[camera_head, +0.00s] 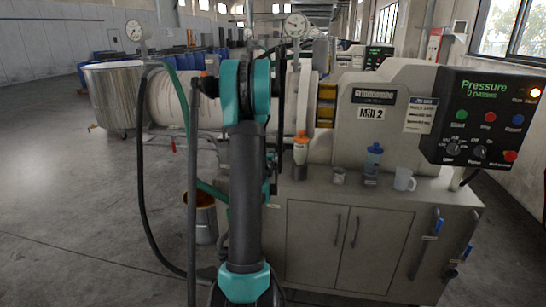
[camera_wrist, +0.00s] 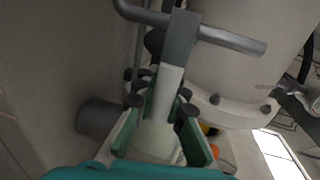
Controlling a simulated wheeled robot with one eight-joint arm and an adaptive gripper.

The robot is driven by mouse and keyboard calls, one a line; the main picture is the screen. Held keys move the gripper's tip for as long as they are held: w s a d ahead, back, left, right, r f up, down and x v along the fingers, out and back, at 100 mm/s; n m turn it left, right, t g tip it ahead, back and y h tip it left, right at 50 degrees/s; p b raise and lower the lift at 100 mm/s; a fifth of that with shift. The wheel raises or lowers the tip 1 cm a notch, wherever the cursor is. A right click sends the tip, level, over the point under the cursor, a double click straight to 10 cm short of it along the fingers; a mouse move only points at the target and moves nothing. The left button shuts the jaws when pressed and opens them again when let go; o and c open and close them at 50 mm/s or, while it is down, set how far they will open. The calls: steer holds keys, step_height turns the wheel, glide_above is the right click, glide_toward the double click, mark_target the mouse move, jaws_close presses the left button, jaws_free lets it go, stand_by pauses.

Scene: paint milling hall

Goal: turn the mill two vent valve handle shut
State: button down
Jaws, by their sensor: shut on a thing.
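My gripper (camera_wrist: 163,105) is seen from behind in the wrist view, its teal fingers closed around a pale grey lever. This lever appears to be the vent valve handle (camera_wrist: 170,79). It runs from between the fingers up to a darker grey block, where a round grey bar (camera_wrist: 228,39) crosses. The gripped end of the lever is partly hidden between the fingers. In the head view, mill two (camera_head: 385,130) stands behind my arm with a "Mill 2" plate. My arm hides the gripper and the valve there.
A control panel (camera_head: 485,118) hangs at the mill's right. A steel vat (camera_head: 118,92) is at left, and a bucket (camera_head: 199,217) stands beside the cabinet. The floor at left is clear.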

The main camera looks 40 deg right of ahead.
steer(key=shift+f, duration=0.1)
stand_by(0.4)
steer(key=c, duration=1.6)
jaws_free()
steer(key=shift+c, duration=0.2)
steer(key=v, duration=1.2)
steer(key=shift+d, duration=0.1)
